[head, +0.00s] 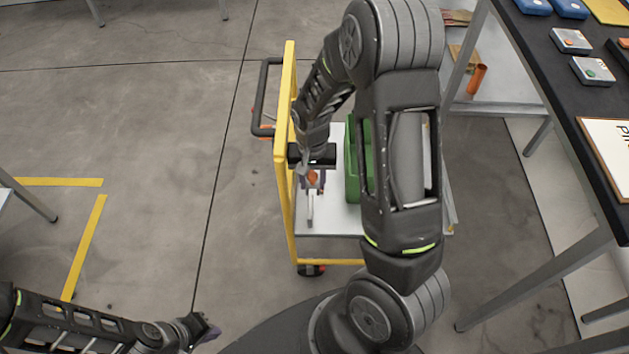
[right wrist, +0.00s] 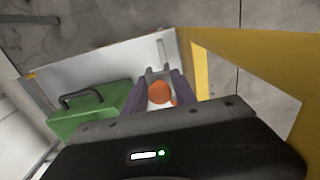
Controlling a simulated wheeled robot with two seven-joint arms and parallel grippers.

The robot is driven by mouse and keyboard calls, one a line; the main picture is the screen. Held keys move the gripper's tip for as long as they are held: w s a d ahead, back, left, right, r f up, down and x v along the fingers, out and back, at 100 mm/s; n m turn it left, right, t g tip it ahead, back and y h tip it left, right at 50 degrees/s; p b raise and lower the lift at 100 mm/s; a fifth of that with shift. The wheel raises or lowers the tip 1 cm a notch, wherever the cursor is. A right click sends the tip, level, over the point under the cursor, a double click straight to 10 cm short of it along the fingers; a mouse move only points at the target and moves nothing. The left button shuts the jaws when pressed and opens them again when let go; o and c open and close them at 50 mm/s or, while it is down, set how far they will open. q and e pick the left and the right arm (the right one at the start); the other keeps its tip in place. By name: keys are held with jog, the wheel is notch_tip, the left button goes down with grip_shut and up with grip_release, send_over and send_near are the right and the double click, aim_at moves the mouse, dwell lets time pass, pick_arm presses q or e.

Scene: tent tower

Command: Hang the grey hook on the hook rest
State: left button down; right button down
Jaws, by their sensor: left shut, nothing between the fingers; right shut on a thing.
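My right gripper (head: 314,184) is over the cart's tray. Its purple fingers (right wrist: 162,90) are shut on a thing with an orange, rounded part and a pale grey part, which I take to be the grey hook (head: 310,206). It also shows in the right wrist view (right wrist: 160,92), partly hidden by the fingers and wrist. I cannot tell whether it touches the tray. My left gripper (head: 207,331) is shut and empty, low at the left, away from the cart. I cannot make out the hook rest in either view.
The cart has a yellow frame (head: 287,105) and a pale tray (head: 335,222). A green toolbox (right wrist: 88,112) stands on the tray, right of my gripper in the head view. A dark table (head: 560,95) with small devices is at the right.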

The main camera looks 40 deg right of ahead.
aim_at(310, 206)
jog(key=f+b, duration=0.1)
jog(key=f, duration=0.1)
jog(key=f+b, duration=0.2)
jog(key=f, duration=0.1)
jog(key=f+b, duration=0.2)
jog(key=shift+w+a+f, duration=0.15)
jog(key=shift+w+a, duration=0.2)
jog(key=shift+f+b, duration=1)
jog(key=shift+f, duration=0.55)
jog(key=shift+f+b, duration=0.45)
jog(key=shift+f, duration=0.15)
jog(key=c, duration=0.9)
grip_release()
jog(key=shift+s, duration=0.1)
notch_tip(310, 206, up, 8)
jog(key=shift+f+p, duration=0.1)
jog(key=shift+p, duration=1)
